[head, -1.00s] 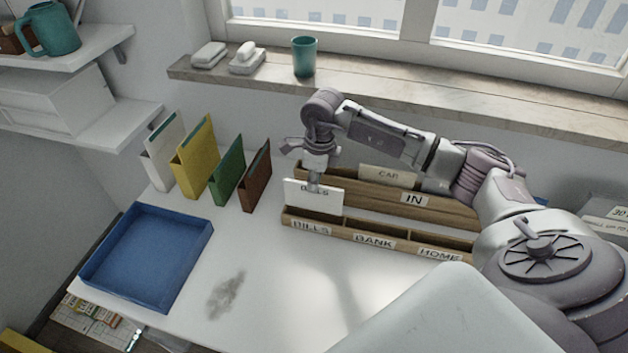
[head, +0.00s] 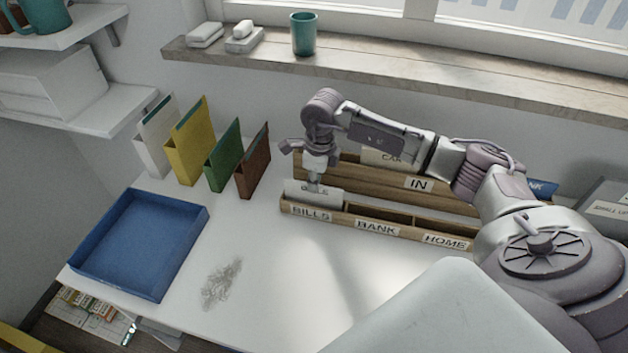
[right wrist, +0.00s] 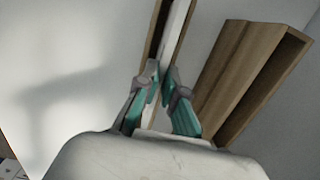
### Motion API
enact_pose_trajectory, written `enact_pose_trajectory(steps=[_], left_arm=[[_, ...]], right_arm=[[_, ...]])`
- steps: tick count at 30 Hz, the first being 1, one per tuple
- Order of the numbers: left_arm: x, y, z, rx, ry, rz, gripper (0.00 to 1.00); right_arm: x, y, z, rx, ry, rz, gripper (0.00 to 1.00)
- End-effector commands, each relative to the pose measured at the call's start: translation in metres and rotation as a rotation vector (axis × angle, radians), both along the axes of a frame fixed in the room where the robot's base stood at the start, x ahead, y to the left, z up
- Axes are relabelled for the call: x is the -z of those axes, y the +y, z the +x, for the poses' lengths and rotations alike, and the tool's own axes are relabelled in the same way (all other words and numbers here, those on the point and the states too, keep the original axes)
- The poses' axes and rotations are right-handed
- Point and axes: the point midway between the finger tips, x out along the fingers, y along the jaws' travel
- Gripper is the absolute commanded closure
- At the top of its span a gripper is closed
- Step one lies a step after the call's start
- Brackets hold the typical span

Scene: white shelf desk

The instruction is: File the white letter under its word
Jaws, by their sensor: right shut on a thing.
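The white letter (head: 330,197) stands upright in the BILLS compartment, at the left end of the low wooden sorter (head: 343,225). Its lower part is hidden behind the sorter's front wall, and the word on it is partly covered by my gripper. My right gripper (head: 314,187) is shut on the letter's top edge from above. In the right wrist view, the fingertips (right wrist: 161,74) pinch the letter (right wrist: 178,32), which runs along the slot between wooden walls. The BANK and HOME compartments look empty. My left gripper is out of view.
The wooden IN rack (head: 419,183) stands close behind the sorter, with a CAR letter (head: 380,157) in it. Several upright folders (head: 190,145) are at the left. A blue tray (head: 135,245) lies front left. The desk's middle front is clear apart from a grey smudge (head: 221,283).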

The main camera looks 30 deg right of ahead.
Motion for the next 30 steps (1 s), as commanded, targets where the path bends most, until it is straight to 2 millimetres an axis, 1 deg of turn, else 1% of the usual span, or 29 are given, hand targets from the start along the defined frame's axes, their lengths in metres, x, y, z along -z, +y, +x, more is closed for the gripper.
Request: enact_pose_trajectory(steps=[3,13,14,18,26,30], left_arm=[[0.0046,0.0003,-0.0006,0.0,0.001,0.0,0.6],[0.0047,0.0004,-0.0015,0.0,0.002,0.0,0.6],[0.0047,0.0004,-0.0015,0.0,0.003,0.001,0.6],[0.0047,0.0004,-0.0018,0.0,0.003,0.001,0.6],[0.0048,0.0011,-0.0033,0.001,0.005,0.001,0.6],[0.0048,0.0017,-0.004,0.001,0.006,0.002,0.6]], right_arm=[[0.0052,-0.0002,0.0,0.0,0.0,0.0,1.0],[0.0055,-0.0003,0.0,0.0,0.0,0.0,1.0],[0.0055,-0.0003,0.0,0.0,0.0,0.0,0.88],[0.0055,-0.0003,0.0,0.0,0.0,0.0,0.65],[0.0055,-0.0002,-0.0001,0.0,0.0,0.0,0.64],[-0.0017,-0.0007,0.0,0.0,-0.001,0.0,0.64]])
